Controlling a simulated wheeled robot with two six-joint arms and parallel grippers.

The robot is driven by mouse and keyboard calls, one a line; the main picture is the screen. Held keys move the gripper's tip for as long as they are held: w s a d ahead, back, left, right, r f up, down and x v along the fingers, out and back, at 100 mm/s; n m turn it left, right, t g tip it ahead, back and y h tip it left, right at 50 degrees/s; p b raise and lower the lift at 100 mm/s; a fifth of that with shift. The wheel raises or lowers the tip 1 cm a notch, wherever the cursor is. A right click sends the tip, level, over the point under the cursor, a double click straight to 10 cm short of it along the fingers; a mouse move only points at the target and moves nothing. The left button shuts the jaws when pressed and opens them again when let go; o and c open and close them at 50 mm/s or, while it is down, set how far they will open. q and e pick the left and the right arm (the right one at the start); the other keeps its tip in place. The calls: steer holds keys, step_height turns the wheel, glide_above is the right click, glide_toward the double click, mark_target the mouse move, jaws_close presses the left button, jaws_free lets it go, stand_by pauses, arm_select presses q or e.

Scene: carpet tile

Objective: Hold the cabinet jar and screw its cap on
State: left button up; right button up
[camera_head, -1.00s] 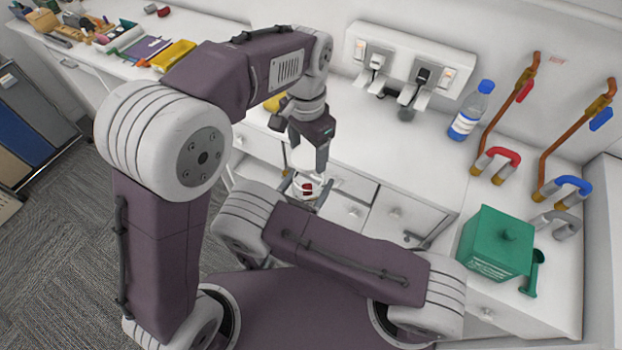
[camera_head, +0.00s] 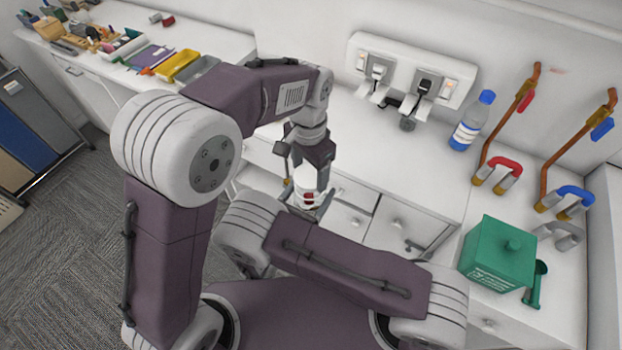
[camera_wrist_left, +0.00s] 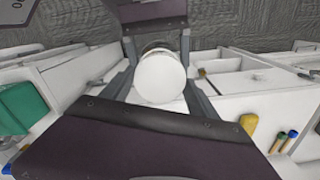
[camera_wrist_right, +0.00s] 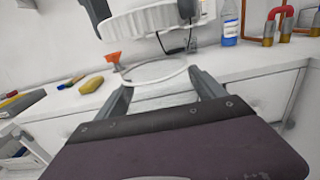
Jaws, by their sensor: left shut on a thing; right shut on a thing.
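The cap (camera_wrist_left: 160,78) is a round white disc between the fingers of my left gripper (camera_wrist_left: 160,85), which is shut on it. In the right wrist view the cap (camera_wrist_right: 155,18) shows a ridged white side, above the jar's open round rim (camera_wrist_right: 155,72). A gap shows between cap and rim in that view. The jar is pale, and its body sits between the fingers of my right gripper (camera_wrist_right: 160,92), which is shut on it. In the head view the jar (camera_head: 307,199) shows small with a red patch, below my left gripper (camera_head: 309,178). My arm partly hides it.
The white cabinet top carries a green box (camera_head: 496,253), a green scoop (camera_head: 537,284), a water bottle (camera_head: 472,122) and pipes with red and blue handles (camera_head: 497,174). A yellow tray (camera_head: 179,66) and tools lie at the far left.

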mark_target(310, 197)
arm_select(q)
steer(key=shift+f, duration=0.1)
steer(key=shift+f, duration=0.8)
steer(key=shift+f, duration=0.5)
